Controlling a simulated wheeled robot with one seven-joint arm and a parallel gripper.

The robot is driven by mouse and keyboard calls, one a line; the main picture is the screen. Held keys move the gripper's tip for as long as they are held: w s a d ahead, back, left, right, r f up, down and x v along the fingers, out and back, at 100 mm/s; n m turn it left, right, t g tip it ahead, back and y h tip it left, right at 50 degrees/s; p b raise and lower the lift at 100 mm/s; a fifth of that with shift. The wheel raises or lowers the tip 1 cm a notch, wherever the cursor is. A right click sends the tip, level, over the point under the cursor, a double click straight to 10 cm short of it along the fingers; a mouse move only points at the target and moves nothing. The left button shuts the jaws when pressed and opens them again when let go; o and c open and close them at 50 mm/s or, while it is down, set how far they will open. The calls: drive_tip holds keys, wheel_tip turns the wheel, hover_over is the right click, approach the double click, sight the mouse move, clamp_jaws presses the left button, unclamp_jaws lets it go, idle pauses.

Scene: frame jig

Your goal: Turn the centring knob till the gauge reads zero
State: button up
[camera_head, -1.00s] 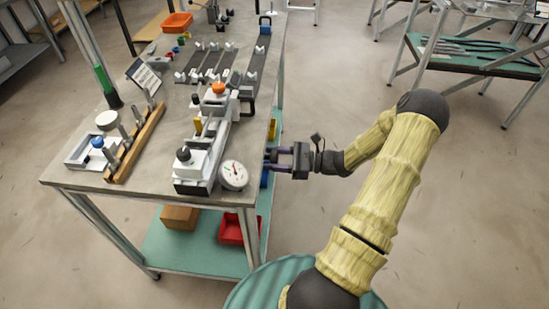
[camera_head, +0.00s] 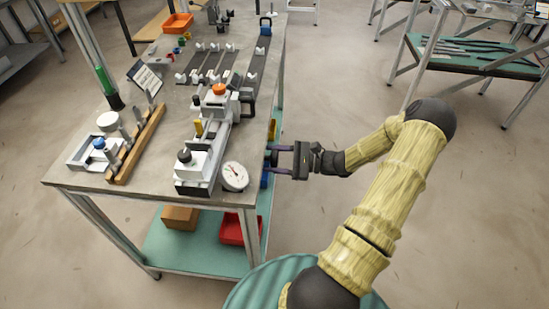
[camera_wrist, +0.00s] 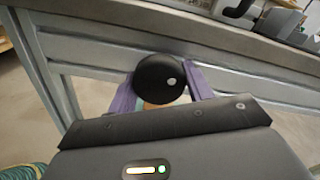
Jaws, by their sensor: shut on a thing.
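A black round knob (camera_wrist: 159,80) with a white dot is between the purple fingers of my gripper (camera_wrist: 158,88) in the wrist view. The fingers are shut on its sides. In the head view my gripper (camera_head: 278,158) is at the bench's right side edge, pointing left, and the knob cannot be made out there. The round white gauge (camera_head: 234,176) stands at the near end of the white fixture (camera_head: 195,170), left of my gripper. Its dark needle points to the upper left; the scale marks are too small to read.
The grey bench top (camera_head: 165,200) carries a wooden rack (camera_head: 136,146), a sign (camera_head: 145,76) and several clamps. A red bin (camera_head: 232,231) and a cardboard box (camera_head: 180,217) sit on the lower shelf. The floor right of the bench is clear around my arm.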

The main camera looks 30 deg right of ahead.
drive_tip(key=n, duration=0.6)
drive_tip(key=shift+n, duration=0.4)
drive_tip(key=o, duration=0.9)
drive_tip(key=shift+d, duration=0.1)
drive_tip(key=shift+o, duration=0.2)
drive_tip(key=shift+r, duration=0.1)
drive_tip(key=shift+r, duration=0.1)
